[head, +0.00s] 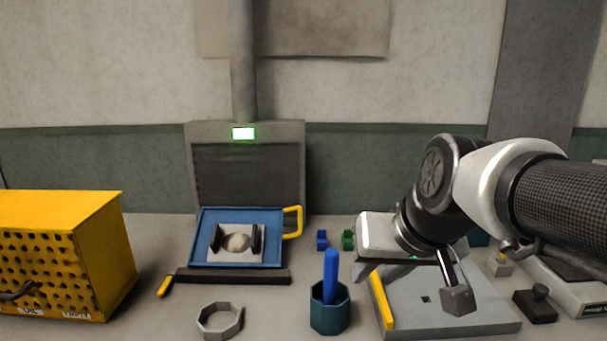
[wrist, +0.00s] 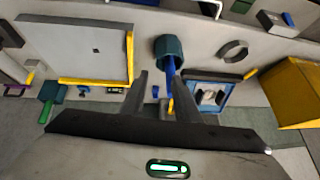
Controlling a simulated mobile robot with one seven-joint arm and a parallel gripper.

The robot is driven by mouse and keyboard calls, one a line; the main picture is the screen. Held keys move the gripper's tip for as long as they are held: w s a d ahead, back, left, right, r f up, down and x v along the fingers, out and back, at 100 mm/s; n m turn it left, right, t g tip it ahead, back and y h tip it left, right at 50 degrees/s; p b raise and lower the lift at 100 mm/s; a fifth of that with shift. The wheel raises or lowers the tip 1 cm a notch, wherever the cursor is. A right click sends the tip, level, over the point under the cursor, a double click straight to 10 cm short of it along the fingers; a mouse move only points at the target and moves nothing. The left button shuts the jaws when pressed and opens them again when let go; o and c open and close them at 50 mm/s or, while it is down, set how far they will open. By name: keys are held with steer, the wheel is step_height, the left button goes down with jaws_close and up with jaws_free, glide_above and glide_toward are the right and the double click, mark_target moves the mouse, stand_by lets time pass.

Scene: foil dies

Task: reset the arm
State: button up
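My gripper (wrist: 164,74) is open and empty in the wrist view, with its two dark fingers apart and bare space between them. In the head view my arm reaches in from the right, and its white hand hangs above the grey plate with the yellow strip (head: 383,301). This plate also shows in the wrist view (wrist: 75,50). Which part is the far fingertip is hard to tell in the head view. A dark teal cup (head: 330,317) holding a blue stick (head: 331,275) stands left of the hand. The cup shows beyond the fingers in the wrist view (wrist: 168,46).
A yellow perforated box (head: 100,265) stands at the left. A blue tray with a yellow handle (head: 270,258) sits before a grey press with a lit green panel (head: 243,134). A grey ring (head: 205,323) lies in front. Small blue (head: 322,239) and green (head: 348,239) pieces lie behind the cup.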

steer(key=s+d+f+g+h+p, duration=0.1)
steer(key=s+d+f+h, duration=0.15)
steer(key=s, duration=0.75)
step_height(320, 180, up, 19)
steer(key=p, duration=2)
steer(key=shift+d+y, duration=0.15)
steer(key=shift+y, duration=0.3)
steer(key=shift+r, duration=0.1)
